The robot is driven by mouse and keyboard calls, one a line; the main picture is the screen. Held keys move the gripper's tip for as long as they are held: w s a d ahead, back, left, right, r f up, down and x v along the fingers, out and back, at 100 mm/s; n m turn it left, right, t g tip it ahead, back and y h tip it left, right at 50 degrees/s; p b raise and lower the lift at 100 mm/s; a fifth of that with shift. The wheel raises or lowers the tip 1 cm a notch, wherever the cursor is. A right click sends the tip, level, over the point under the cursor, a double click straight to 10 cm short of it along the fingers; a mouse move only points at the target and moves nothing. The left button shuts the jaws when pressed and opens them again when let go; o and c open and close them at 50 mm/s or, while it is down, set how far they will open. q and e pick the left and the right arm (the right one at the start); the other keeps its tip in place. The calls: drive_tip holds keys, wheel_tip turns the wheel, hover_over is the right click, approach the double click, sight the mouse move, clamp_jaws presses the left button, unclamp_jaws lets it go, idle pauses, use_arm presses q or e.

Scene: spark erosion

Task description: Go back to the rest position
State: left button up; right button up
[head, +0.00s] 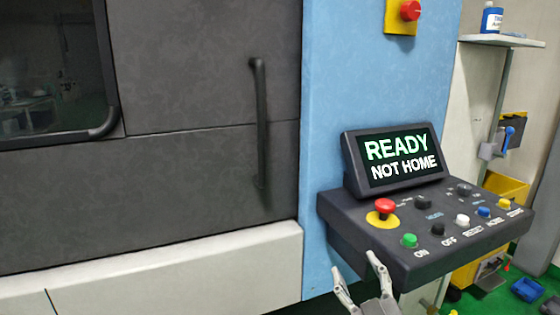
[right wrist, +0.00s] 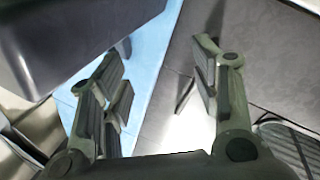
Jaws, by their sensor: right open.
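My right gripper (head: 358,280) is at the bottom of the head view, open and empty, at the front left corner of the control panel (head: 350,228). In the right wrist view my right gripper (right wrist: 160,95) shows its two fingers wide apart with nothing between them. The dark underside or side of the panel (right wrist: 70,40) fills the upper left of that view, close to the left finger. I cannot tell whether they touch. The panel's screen (head: 400,158) reads "READY NOT HOME". My left gripper is not in view.
The machine's dark door (head: 200,80) with a vertical handle (head: 261,120) is at the left. A red emergency button (head: 385,207) and several coloured buttons sit on the panel. A shelf (head: 500,41) with a bottle and yellow bins (head: 507,188) are at the right.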

drive_tip(key=s+d+f+m+g+h, duration=0.1)
drive_tip(key=s+d+f+m+g, duration=0.15)
drive_tip(key=f, duration=0.35)
drive_tip(key=s+d+f+m+g+h, duration=0.1)
drive_tip(key=s+f+g+h, duration=0.15)
drive_tip(key=f, duration=0.35)
drive_tip(key=s+d+f+m+g+y, duration=0.1)
drive_tip(key=s+f+g, duration=0.4)
drive_tip(key=s+f, duration=0.5)
drive_tip(key=s+d+f+g, duration=0.1)
drive_tip(key=s+f+g, duration=0.5)
drive_tip(key=s, duration=0.8)
wheel_tip(320, 180, down, 24)
drive_tip(key=s+d+f+g, duration=0.2)
drive_tip(key=s+f, duration=1.5)
drive_tip(key=s, duration=0.1)
drive_tip(key=shift+d+f, duration=0.25)
drive_tip(key=shift+d, duration=0.05)
